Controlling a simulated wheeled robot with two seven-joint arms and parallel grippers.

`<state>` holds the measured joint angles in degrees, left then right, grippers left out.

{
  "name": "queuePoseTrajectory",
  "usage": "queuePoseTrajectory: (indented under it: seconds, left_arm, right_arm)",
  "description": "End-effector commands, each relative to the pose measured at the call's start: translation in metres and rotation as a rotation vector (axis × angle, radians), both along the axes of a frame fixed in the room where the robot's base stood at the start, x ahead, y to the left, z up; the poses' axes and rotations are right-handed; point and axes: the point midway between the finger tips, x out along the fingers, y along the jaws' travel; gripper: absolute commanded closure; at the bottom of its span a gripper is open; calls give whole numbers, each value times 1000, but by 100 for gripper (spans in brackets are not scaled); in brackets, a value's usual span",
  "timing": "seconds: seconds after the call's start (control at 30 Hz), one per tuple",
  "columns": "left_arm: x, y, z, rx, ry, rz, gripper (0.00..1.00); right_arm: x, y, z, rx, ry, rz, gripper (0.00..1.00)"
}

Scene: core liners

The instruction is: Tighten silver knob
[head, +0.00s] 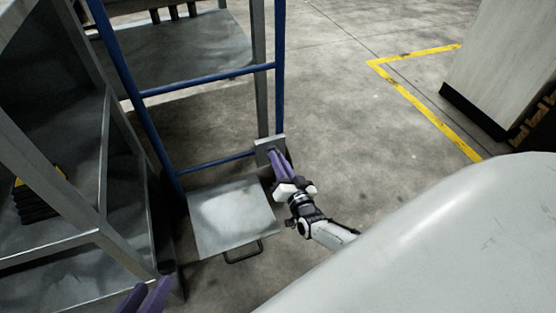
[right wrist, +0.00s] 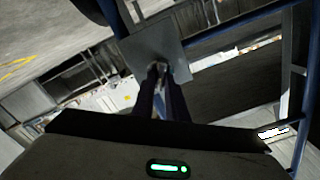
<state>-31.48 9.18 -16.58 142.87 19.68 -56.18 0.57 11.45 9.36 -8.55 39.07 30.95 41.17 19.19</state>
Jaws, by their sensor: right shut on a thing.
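The silver knob (right wrist: 160,68) shows in the right wrist view as a small, pale metal piece between my fingertips, in front of a square grey plate (right wrist: 154,48). My right gripper (head: 272,152) has purple fingers and is shut on the knob; it also shows in the right wrist view (right wrist: 161,76). In the head view the fingers reach the small grey plate (head: 264,146) on the blue frame and hide the knob. My left gripper (head: 147,293) shows only its purple fingertips at the bottom edge, apart and empty.
A blue tubular frame (head: 208,80) stands upright around the plate. A flat metal panel with a handle (head: 233,218) lies below it. Grey metal shelving (head: 60,205) fills the left side. A large pale rounded surface (head: 450,240) covers the lower right. Open concrete floor lies beyond.

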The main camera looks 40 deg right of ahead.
Motion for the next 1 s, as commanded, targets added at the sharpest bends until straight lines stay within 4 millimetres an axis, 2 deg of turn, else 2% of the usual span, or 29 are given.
queuePoseTrajectory:
  seconds: [0.6, 1.0]
  left_arm:
    - [0, 0, 0, 0, 1, 0, 69]
    - [0, 0, 0, 0, 1, 0, 69]
  right_arm:
    - [-1, -2, -3, 568, -137, -2, 100]
    - [-1, -3, -5, 865, -207, -1, 100]
